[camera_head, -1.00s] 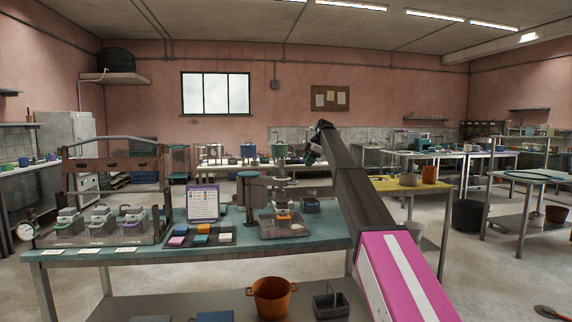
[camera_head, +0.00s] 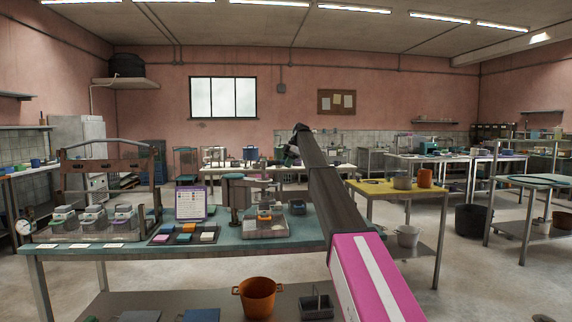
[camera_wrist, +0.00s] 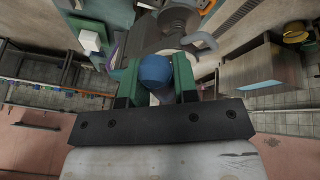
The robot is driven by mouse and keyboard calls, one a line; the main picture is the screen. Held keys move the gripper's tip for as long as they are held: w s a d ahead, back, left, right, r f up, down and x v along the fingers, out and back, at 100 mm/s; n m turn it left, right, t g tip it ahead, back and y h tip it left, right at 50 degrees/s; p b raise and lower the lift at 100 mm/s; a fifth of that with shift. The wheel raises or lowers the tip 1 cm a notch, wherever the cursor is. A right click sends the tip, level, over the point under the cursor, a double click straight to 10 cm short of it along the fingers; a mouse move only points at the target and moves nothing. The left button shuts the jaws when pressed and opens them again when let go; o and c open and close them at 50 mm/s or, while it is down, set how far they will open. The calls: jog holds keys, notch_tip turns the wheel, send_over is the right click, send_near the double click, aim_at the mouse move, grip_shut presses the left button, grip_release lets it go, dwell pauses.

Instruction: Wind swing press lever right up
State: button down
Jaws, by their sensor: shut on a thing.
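The swing press (camera_head: 236,192) stands at the right part of the teal bench (camera_head: 100,262) in the head view. It has a grey arm on a post and a base plate (camera_head: 265,230) with an orange block. My gripper (camera_head: 293,150) is above and beyond the press, small and dark there. In the wrist view my gripper (camera_wrist: 156,85) has its green-and-black fingers shut on a blue rounded knob (camera_wrist: 156,68), apparently the lever's end. A round grey press part (camera_wrist: 178,20) is beyond it. The lever's shaft is mostly hidden.
A sign (camera_head: 191,204) and a tray of coloured blocks (camera_head: 160,239) are between. A yellow table (camera_head: 375,187) with pots stands at right. An orange pot (camera_head: 257,296) is on the lower shelf.

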jog(key=shift+s+f, duration=0.2)
jog(key=shift+f, duration=0.1)
jog(key=c, duration=0.9)
grip_release()
jog(key=shift+w+a, duration=0.1)
jog(key=shift+r, duration=0.15)
jog(key=shift+w+d+r, duration=0.1)
jog(key=shift+d+r, duration=0.2)
jog(key=shift+r, duration=0.2)
jog(key=v, duration=0.9)
jog(key=shift+r, duration=0.25)
jog(key=shift+d, duration=0.1)
